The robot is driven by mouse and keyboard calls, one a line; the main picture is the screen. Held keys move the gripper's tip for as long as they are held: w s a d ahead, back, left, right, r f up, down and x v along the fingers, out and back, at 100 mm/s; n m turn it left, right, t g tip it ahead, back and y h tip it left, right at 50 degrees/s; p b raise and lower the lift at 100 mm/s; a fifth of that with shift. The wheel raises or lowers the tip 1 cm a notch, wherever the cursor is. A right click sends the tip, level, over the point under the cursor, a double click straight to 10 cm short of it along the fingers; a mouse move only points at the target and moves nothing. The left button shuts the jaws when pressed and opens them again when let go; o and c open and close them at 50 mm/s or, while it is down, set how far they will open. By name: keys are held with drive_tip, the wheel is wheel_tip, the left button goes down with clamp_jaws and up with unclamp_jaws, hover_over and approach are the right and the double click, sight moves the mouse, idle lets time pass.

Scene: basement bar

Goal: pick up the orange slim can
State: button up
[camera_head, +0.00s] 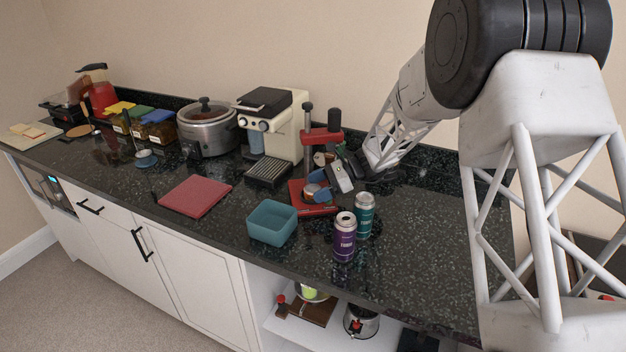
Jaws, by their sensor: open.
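I see no orange slim can in the head camera view. Two slim cans stand upright near the front right of the counter: a purple one (345,238) and a teal one (364,214) just behind it, to the right. My gripper (338,175) is open beside the red press, behind and to the left of the teal can. It is apart from both cans. My arm and gripper hide part of the counter behind them.
The red press (322,136) stands close to my gripper. A teal square bowl (272,223) sits left of the cans, near the counter's front edge. A red board (195,196), an espresso machine (283,122) and a slow cooker (207,128) are further left. Counter right of the cans is clear.

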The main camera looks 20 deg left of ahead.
drive_tip(key=c, duration=1.1)
drive_tip(key=shift+r, duration=0.2)
wheel_tip(320, 180, up, 28)
drive_tip(key=shift+f, duration=0.15)
idle(0.6)
